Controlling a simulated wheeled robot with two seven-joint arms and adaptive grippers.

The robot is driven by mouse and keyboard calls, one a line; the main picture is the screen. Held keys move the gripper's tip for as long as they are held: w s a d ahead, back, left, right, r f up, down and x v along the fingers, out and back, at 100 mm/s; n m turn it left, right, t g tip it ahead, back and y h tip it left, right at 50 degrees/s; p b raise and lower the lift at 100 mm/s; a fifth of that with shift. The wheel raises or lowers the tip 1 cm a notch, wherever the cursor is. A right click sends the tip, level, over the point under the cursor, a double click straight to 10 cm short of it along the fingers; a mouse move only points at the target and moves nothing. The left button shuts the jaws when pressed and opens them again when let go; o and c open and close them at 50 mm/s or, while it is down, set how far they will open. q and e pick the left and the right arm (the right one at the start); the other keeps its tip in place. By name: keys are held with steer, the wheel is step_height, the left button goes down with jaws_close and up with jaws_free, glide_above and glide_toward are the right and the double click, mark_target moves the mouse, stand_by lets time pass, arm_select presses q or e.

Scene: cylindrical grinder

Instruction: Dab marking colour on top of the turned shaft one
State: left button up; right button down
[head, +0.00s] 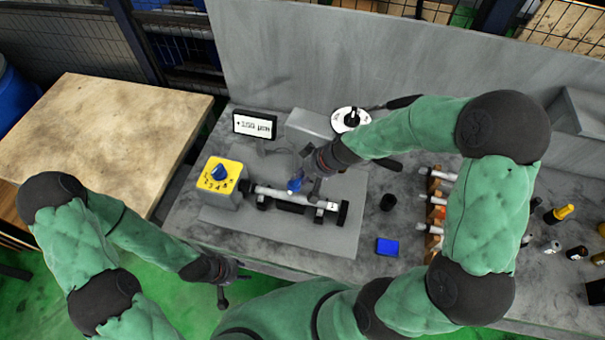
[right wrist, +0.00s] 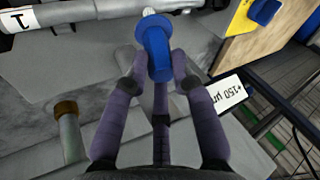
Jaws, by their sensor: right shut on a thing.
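The turned shaft one (head: 275,193) lies level in the grinder, with a white label marked 1 (head: 333,206) near its right end. It also shows at the top of the right wrist view (right wrist: 95,9), with its label at the left. My right gripper (head: 300,172) is shut on a blue marker (right wrist: 157,50) with a pale tip. The marker is over the middle of the shaft, its tip close to it; I cannot tell whether they touch. My left gripper (head: 229,284) is low at the left, off the bench front, empty, its fingers apart.
A yellow box with a blue knob (head: 219,182) stands left of the shaft, a display (head: 254,125) behind. Farther right are a rack of shafts (head: 435,212) and several bottles. A wooden table (head: 100,140) is at left.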

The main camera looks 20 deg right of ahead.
steer(key=shift+s+f+b, duration=0.1)
steer(key=shift+f+b, duration=0.55)
steer(key=shift+b, duration=0.15)
stand_by(2.1)
steer(key=shift+r, duration=0.1)
steer(key=shift+r+p, duration=2.9)
steer(key=shift+r, duration=0.6)
